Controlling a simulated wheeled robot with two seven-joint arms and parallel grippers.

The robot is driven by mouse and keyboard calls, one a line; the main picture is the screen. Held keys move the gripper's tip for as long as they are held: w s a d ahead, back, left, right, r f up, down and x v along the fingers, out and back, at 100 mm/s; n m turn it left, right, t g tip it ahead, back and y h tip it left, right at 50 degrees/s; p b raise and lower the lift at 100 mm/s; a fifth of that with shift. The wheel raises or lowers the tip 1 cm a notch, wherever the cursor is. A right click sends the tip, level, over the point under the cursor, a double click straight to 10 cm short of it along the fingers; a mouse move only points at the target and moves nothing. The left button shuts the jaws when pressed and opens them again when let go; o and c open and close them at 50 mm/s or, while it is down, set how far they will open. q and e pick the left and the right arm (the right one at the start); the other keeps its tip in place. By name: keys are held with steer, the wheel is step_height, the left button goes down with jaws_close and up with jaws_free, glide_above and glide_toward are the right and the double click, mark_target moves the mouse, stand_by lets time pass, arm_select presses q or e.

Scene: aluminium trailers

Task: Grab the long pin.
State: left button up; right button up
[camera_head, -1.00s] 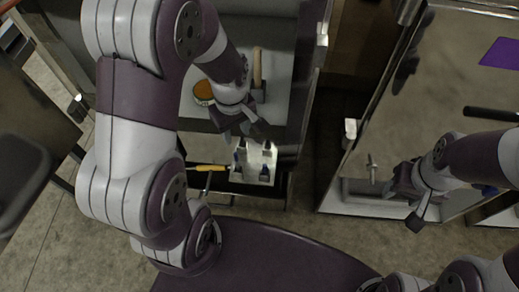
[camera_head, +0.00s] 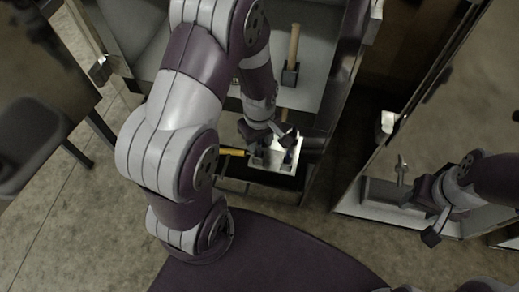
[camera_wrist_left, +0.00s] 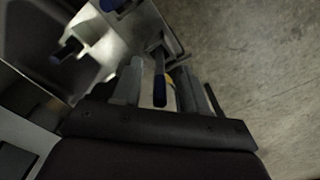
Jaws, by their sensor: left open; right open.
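A small white metal tray (camera_head: 285,165) sits at the trailer's front edge in the head view; it also shows in the left wrist view (camera_wrist_left: 100,42). Several dark blue-tipped pins stand in it, one (camera_head: 288,157) at its right. My left gripper (camera_head: 266,137) is open just over the tray. In the left wrist view a blue-ended pin (camera_wrist_left: 160,88) lies between the open fingers (camera_wrist_left: 158,68), with a visible gap on each side. I cannot tell which pin is the long one. My right gripper (camera_head: 420,220) is open and empty near the right trailer, far from the tray.
A yellow-handled tool (camera_head: 234,152) lies left of the tray. A wooden-handled tool (camera_head: 293,48) stands on the trailer floor behind. A metal T-shaped piece (camera_head: 401,168) is on the right trailer. A chair (camera_head: 35,140) stands at far left. Floor shows between the trailers.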

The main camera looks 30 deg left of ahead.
arm_select(q)
steer(key=shift+r, duration=0.1)
jaws_close()
